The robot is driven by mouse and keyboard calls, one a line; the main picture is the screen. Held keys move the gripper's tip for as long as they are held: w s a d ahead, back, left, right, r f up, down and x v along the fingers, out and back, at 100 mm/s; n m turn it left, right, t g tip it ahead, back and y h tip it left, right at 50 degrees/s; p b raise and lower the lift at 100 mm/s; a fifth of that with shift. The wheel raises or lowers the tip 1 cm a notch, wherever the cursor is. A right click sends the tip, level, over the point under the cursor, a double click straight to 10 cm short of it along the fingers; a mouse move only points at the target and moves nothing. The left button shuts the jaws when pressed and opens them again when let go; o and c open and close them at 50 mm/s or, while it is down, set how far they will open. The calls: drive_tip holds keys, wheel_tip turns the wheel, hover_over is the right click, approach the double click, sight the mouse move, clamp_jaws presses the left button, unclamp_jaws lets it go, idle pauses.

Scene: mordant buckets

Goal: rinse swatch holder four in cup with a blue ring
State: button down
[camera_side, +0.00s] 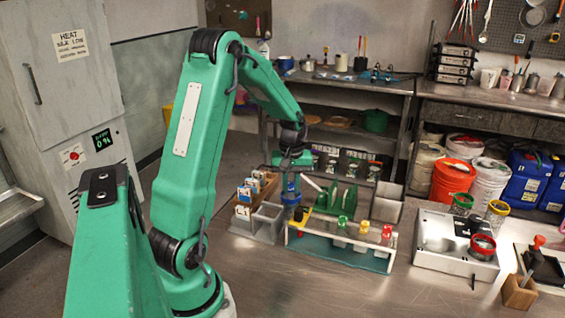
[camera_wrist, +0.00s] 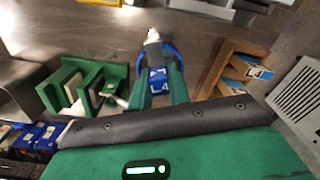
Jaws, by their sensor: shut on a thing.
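My gripper (camera_side: 291,184) points down over the left part of the work area. In the wrist view its two green fingers (camera_wrist: 162,84) are shut on a blue holder marked L4 (camera_wrist: 158,88). The holder also shows as blue below my gripper in the side view (camera_side: 290,196). A pale piece (camera_wrist: 153,36) sticks out beyond the fingers, and a curved blue edge (camera_wrist: 171,53) shows around it. I cannot tell whether that edge is part of the holder or the ring of a cup. No other blue-ringed cup is clear.
A pale rail (camera_side: 320,233) with green and red knobs stands in front. A wooden rack with cards (camera_side: 247,196) is left, a green rack (camera_side: 350,197) right.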

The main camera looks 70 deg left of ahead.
drive_tip(key=shift+r, duration=0.2)
drive_tip(key=shift+f, duration=0.4)
idle(0.4)
drive_tip(key=shift+r, duration=0.4)
idle(1.7)
drive_tip(key=shift+f, duration=0.4)
drive_tip(key=shift+r, duration=0.4)
idle(1.9)
drive_tip(key=shift+f, duration=0.4)
idle(0.5)
drive_tip(key=shift+r, duration=0.15)
drive_tip(key=shift+r, duration=3.35)
